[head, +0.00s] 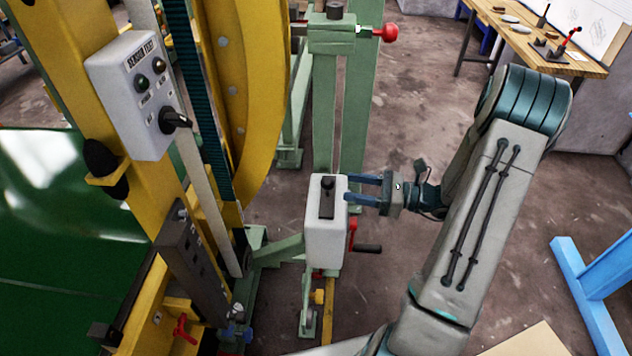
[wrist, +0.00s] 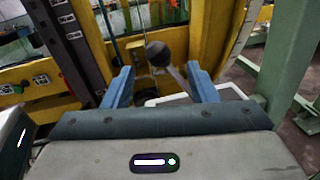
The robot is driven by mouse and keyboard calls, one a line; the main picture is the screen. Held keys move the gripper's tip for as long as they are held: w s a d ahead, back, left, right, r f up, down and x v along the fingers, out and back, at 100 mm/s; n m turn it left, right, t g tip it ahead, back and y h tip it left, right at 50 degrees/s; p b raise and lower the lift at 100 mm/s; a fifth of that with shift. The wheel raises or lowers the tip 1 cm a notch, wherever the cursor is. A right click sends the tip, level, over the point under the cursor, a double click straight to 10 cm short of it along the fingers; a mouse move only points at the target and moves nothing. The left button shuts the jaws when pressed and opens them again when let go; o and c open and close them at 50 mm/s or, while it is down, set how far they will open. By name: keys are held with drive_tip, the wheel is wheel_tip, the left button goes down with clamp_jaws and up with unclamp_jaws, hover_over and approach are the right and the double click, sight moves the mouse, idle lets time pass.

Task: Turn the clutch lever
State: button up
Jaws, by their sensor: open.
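The clutch lever appears to be the black lever (head: 328,185) in a dark slot on top of a white box (head: 325,240) in the middle of the head view. My gripper (head: 349,188) is just right of the box top, its two blue fingers pointing left at the lever. In the wrist view the lever's round dark knob (wrist: 158,53) shows between and slightly beyond the open fingertips (wrist: 160,73). The fingers do not appear to touch it. The white box's top (wrist: 170,100) is partly hidden behind my gripper.
A red crank with a black grip (head: 367,248) sticks out right of the box. A green post (head: 324,110) with a red knob (head: 390,32) stands behind. The yellow ring frame and a grey switch panel (head: 133,90) are left. A blue stand (head: 595,290) is at the right.

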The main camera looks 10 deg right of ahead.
sight(328, 189)
drive_tip(key=x, duration=0.9)
drive_tip(key=shift+a, duration=0.15)
